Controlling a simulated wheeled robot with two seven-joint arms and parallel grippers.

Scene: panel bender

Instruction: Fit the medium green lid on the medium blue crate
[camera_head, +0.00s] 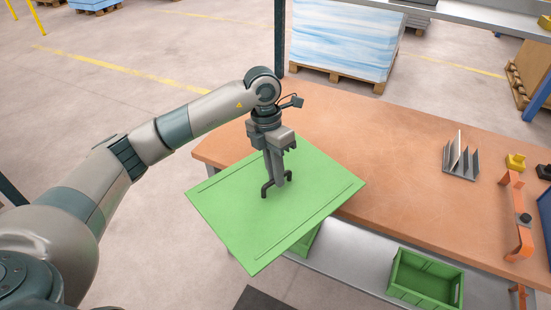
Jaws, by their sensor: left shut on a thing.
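A flat green lid (316,197) with a dark handle (266,190) hangs from my left gripper (275,180). The gripper points down and is shut on the handle at the middle of the lid. The lid is held out over the table's front left edge, and it covers part of the table and lower shelf. A blue thing (545,212) is cut off by the right picture edge; I cannot tell whether it is the medium blue crate. No other blue crate shows. My right gripper is not in view.
The orange-brown worktable (400,165) is mostly clear in its middle. A grey metal rack (461,160), a yellow block (515,162) and an orange bar-like tool (517,215) stand at its right. A green crate (428,278) sits on the grey lower shelf (350,262).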

